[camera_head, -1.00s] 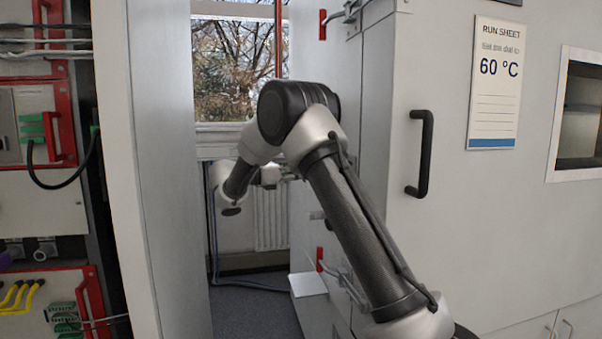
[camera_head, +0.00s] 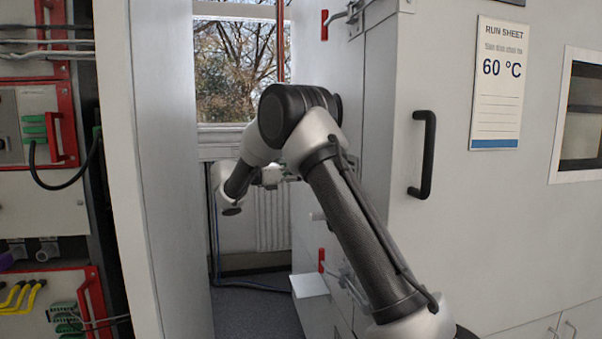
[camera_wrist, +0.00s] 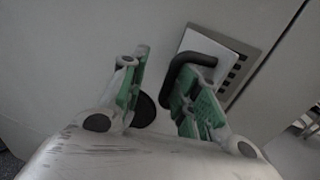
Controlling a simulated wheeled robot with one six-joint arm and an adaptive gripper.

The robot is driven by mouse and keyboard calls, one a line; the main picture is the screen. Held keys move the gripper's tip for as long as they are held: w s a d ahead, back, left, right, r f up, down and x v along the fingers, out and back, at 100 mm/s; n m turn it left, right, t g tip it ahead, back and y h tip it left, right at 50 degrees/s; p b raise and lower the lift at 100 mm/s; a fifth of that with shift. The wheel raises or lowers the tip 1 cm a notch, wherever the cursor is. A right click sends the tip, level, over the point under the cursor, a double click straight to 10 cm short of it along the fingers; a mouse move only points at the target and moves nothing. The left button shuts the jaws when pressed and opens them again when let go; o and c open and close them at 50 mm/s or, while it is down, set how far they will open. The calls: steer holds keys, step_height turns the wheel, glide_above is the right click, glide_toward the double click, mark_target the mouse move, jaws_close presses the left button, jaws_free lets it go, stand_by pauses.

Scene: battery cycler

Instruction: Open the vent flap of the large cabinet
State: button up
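The large cabinet (camera_head: 465,230) fills the right of the head view; my arm reaches around to its narrow side. In the wrist view the vent flap (camera_wrist: 212,45) is a pale panel with a thick black handle (camera_wrist: 186,60). Dark slots of the vent grille (camera_wrist: 236,70) show along the flap's right edge; I cannot tell how far the flap stands from it. My gripper (camera_wrist: 165,68) is open, with green pads. The handle runs between the fingers, close to the right one, which partly hides it; contact is unclear. In the head view the gripper (camera_head: 272,176) is small and partly hidden.
A black round knob (camera_wrist: 144,110) shows behind the left finger. A white ledge (camera_head: 310,285) and red-ended levers (camera_head: 322,260) project from the cabinet side. A grey panel (camera_head: 170,170) bounds the narrow gap on the left, with a window (camera_head: 236,70) behind. A rack with cables (camera_head: 40,200) stands far left.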

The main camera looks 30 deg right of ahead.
steer(key=a, duration=0.7)
steer(key=shift+a, duration=0.25)
steer(key=shift+w, duration=0.1)
